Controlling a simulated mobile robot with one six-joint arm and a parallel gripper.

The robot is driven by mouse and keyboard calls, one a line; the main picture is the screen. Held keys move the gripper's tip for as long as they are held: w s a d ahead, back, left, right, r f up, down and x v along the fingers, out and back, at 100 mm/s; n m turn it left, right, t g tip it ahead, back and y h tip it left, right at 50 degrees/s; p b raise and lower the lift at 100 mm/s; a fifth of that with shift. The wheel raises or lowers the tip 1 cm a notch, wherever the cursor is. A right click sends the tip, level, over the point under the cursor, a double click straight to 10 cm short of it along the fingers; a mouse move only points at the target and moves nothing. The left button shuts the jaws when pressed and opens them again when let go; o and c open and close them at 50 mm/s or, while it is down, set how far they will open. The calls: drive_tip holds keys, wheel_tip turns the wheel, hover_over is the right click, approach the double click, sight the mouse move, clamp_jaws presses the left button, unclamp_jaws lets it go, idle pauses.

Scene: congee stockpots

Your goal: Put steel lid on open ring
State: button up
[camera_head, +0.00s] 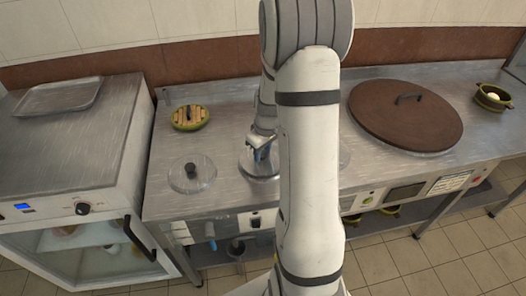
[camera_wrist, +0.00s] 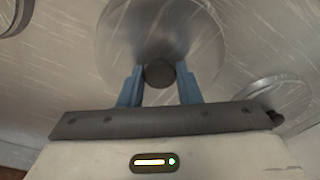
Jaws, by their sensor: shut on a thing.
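My gripper (camera_head: 262,152) is shut on the dark knob (camera_wrist: 160,74) of the round steel lid (camera_wrist: 165,30). In the head view the lid (camera_head: 257,170) is low over the middle of the counter, partly hidden by my arm; I cannot tell whether it touches the surface. The blue fingers stand on both sides of the knob in the wrist view. A pale round edge (camera_head: 344,156) shows just right of my arm; most of it is hidden, and I cannot tell if it is the open ring.
A large brown lid (camera_head: 405,110) covers the right side. A green bowl (camera_head: 492,97) stands far right.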

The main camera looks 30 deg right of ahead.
sight(266, 156)
drive_tip(key=shift+f+b, duration=0.5)
drive_tip(key=shift+f, duration=0.05)
drive_tip(key=o, duration=0.7)
drive_tip(key=shift+o, duration=0.2)
wheel_tip(266, 156, up, 11)
drive_tip(key=s+p, duration=0.1)
drive_tip(key=p, duration=0.6)
drive_tip(key=shift+s+d, duration=0.15)
drive_tip(key=shift+d, duration=0.05)
idle(0.4)
drive_tip(key=s+a+r+m, duration=0.1)
drive_tip(key=s+a+r, duration=0.6)
drive_tip(key=s, duration=0.2)
drive_tip(key=s+a+r+m+t, duration=0.1)
drive_tip(key=s+a+r+m, duration=0.1)
drive_tip(key=s+a+r, duration=0.5)
drive_tip(key=shift+s+a+m, duration=0.2)
drive_tip(key=shift+s+m, duration=0.1)
drive_tip(key=shift+s, duration=0.65)
